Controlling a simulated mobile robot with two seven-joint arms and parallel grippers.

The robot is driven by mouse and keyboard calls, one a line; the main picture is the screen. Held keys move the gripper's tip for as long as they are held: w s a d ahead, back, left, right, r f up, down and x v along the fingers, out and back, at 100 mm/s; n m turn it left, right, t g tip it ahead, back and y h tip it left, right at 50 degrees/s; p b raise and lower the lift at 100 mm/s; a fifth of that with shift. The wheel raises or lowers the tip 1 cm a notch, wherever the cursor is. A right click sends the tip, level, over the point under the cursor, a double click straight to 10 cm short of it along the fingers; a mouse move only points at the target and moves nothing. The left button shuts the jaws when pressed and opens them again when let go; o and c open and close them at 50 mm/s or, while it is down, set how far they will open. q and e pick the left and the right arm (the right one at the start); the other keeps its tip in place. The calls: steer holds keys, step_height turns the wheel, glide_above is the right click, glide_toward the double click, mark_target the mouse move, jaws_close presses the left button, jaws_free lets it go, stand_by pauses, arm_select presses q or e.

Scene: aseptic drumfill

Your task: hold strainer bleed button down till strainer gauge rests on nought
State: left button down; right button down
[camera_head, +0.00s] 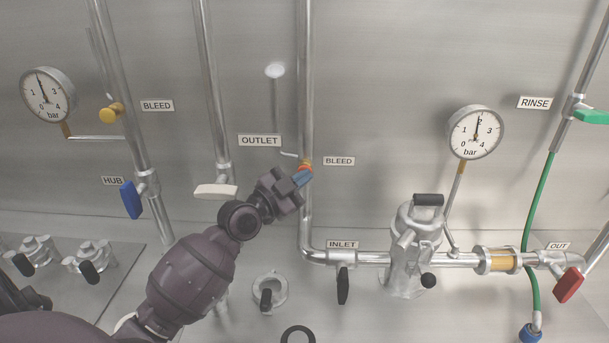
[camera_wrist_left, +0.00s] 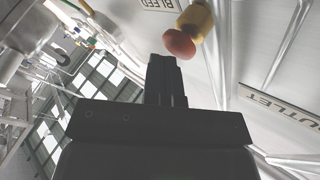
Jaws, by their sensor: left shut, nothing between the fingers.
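The bleed button (camera_head: 306,163) sits on the upright pipe beside a BLEED label (camera_head: 338,161). In the left wrist view it has a red cap (camera_wrist_left: 179,44) on a yellow body. My left gripper (camera_head: 301,179) is shut and empty, its tips at the button's lower edge in the head view. In the left wrist view the shut fingers (camera_wrist_left: 166,62) end just beside the cap; I cannot tell if they touch. The strainer gauge (camera_head: 475,133) has its needle pointing almost straight up, about midscale, well off 0. The strainer body (camera_head: 411,245) stands below it. My right gripper is out of view.
A second gauge (camera_head: 47,95) and a yellow bleed button (camera_head: 111,113) are at the left. A white handle (camera_head: 216,191), a blue handle (camera_head: 131,200), a black inlet handle (camera_head: 343,285) and a red outlet handle (camera_head: 568,286) stick out.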

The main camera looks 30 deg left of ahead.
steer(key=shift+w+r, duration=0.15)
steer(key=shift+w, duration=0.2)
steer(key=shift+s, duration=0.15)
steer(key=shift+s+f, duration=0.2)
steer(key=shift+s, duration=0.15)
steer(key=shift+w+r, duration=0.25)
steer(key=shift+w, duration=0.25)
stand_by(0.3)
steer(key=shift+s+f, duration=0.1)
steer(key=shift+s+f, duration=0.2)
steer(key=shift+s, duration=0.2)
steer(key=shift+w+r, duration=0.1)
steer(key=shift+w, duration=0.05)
